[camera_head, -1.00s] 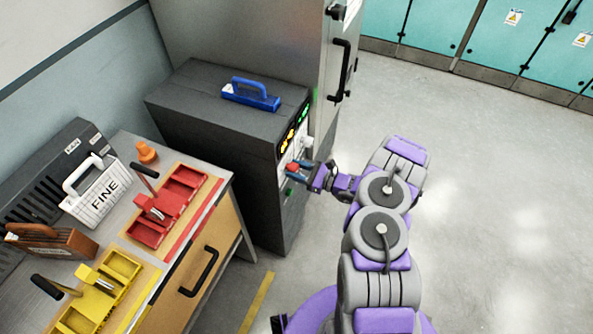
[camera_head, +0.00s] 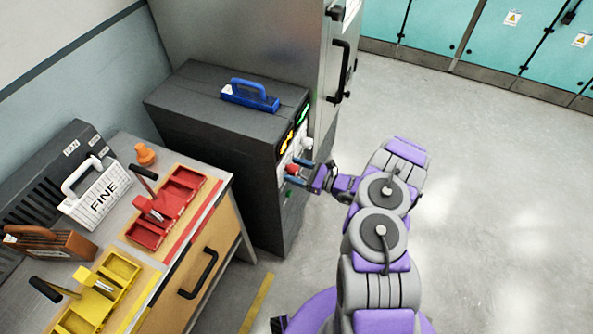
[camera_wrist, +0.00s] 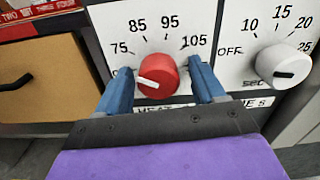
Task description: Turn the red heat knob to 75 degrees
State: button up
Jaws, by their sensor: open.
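The red heat knob (camera_wrist: 158,76) is on the white front panel of the dark machine. Its white pointer line points left and slightly up, below the 75 mark, toward a label mostly hidden by my left finger. The scale reads 75, 85, 95 and 105 around its top. My gripper (camera_wrist: 160,70) is open, with one blue finger on each side of the knob. Whether the fingers touch it I cannot tell. In the head view, the red knob (camera_head: 292,169) shows between the fingertips of my gripper (camera_head: 296,171).
A white seconds knob (camera_wrist: 284,66) is just right of my right finger. A blue-handled block (camera_head: 250,96) lies on top of the machine (camera_head: 205,125). A bench (camera_head: 222,188) with red and yellow trays stands to the left. The floor at right is clear.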

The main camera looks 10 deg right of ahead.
jog(key=p+v, duration=0.3)
jog(key=v, duration=1.4)
jog(key=shift+d, duration=0.2)
